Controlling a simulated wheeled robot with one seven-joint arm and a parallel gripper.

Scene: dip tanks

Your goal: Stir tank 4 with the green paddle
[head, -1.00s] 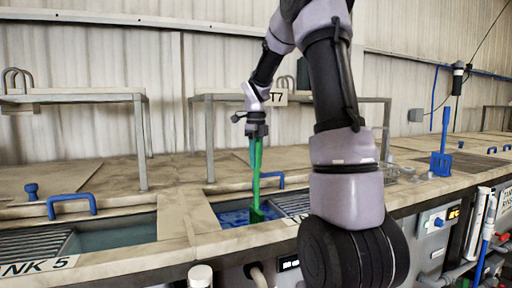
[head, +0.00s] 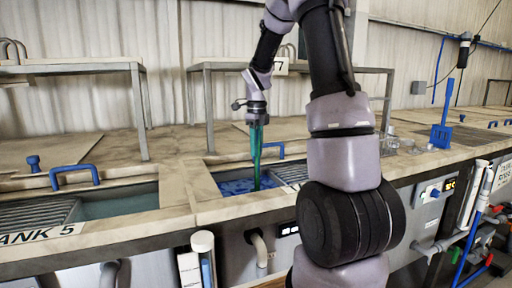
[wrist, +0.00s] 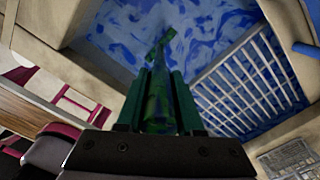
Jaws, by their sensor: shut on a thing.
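The green paddle (head: 257,158) hangs near upright from my gripper (head: 257,122) in the head view. Its lower end is in the blue liquid of an open tank (head: 232,187), the one right of the tank marked TANK 5. No number shows on this tank; my arm hides part of its front. In the wrist view my gripper (wrist: 158,98) is shut on the paddle, and the paddle's green end (wrist: 160,48) shows beyond the fingers against the blue liquid (wrist: 108,38).
A slatted grate (wrist: 248,82) covers one side of the tank. Blue handles stand behind this tank (head: 272,150) and at tank 5 (head: 75,175). A metal frame (head: 207,110) rises behind. A blue paddle-like tool (head: 442,128) stands on the counter at right.

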